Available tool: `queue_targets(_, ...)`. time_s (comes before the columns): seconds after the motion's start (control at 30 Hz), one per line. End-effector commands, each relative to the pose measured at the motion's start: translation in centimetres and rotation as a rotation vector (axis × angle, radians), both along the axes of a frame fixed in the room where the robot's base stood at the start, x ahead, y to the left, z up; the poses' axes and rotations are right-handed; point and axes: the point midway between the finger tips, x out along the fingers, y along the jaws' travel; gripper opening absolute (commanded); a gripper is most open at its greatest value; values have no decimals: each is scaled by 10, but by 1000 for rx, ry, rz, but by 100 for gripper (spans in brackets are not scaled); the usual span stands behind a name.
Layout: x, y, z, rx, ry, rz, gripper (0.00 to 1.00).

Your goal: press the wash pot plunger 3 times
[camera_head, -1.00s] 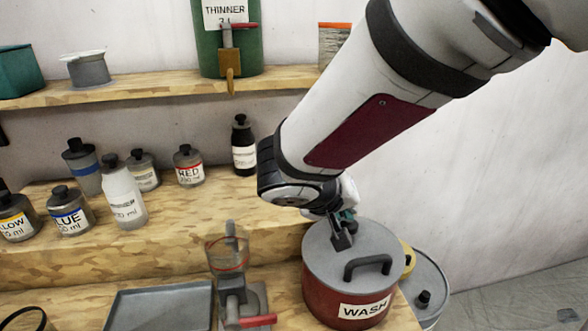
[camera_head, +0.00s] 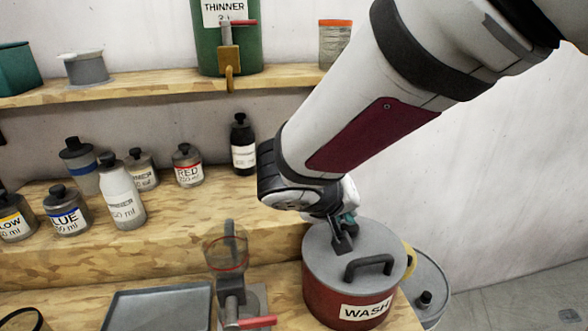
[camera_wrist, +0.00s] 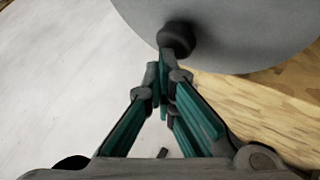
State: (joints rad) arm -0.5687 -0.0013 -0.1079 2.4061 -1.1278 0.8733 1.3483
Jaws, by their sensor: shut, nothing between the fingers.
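The red wash pot (camera_head: 325,299) has a white WASH label, a grey lid and a black bar handle (camera_head: 368,265). It stands at the lower right of the head view. My gripper (camera_head: 343,243) reaches down over the lid's back left, behind the handle. In the wrist view my gripper (camera_wrist: 164,80) has its teal fingers shut together and empty. A dark round knob (camera_wrist: 176,38) stands on a grey round top just beyond the fingertips. It looks like the plunger. I cannot tell whether the fingers touch it. In the head view my gripper hides that spot.
A grey can (camera_head: 432,279) with a black knob stands right of the pot. A dispenser with a red lever (camera_head: 258,322) and a grey tray (camera_head: 160,310) are to the left. Several bottles stand behind. A green thinner tank (camera_head: 243,55) is on the shelf.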

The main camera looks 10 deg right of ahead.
Motion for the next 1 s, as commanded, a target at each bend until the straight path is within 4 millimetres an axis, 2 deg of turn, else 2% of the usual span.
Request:
queue_targets(0.17, -1, 0, 2, 0, 2, -1, 0)
queue_targets(0.7, -1, 0, 31, 1, 0, -1, 0)
queue_targets(1.0, 0, 0, 32, 0, 1, -1, 0)
